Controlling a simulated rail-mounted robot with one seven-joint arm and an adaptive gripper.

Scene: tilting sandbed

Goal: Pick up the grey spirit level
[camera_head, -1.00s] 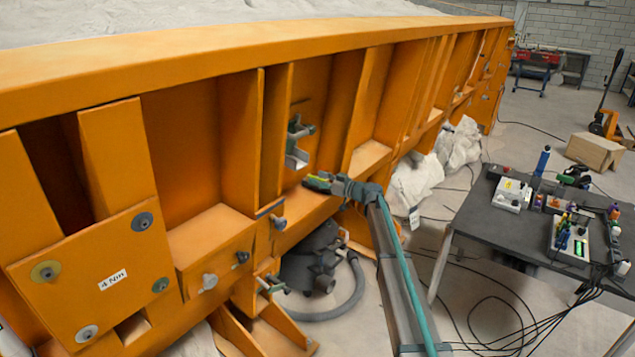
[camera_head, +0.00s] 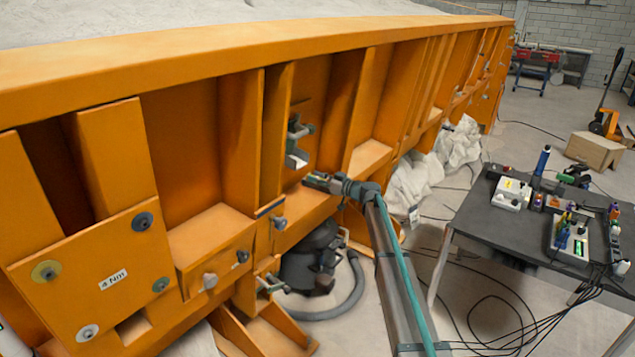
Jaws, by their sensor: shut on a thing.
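My gripper (camera_head: 327,182) is in front of the orange sandbed frame, at the ledge below a bay just right of the picture's middle. It is shut on a small dark grey thing at its tips, which I take to be the grey spirit level (camera_head: 313,179). Only a little of the level shows, as the fingers cover much of it. I cannot tell whether it still touches the orange ledge.
A grey-green clamp bracket (camera_head: 297,150) sits on the frame just above and left of my gripper. A vacuum cleaner (camera_head: 312,262) with a hose stands below. A black table (camera_head: 480,235) with tools and cables stands at the right.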

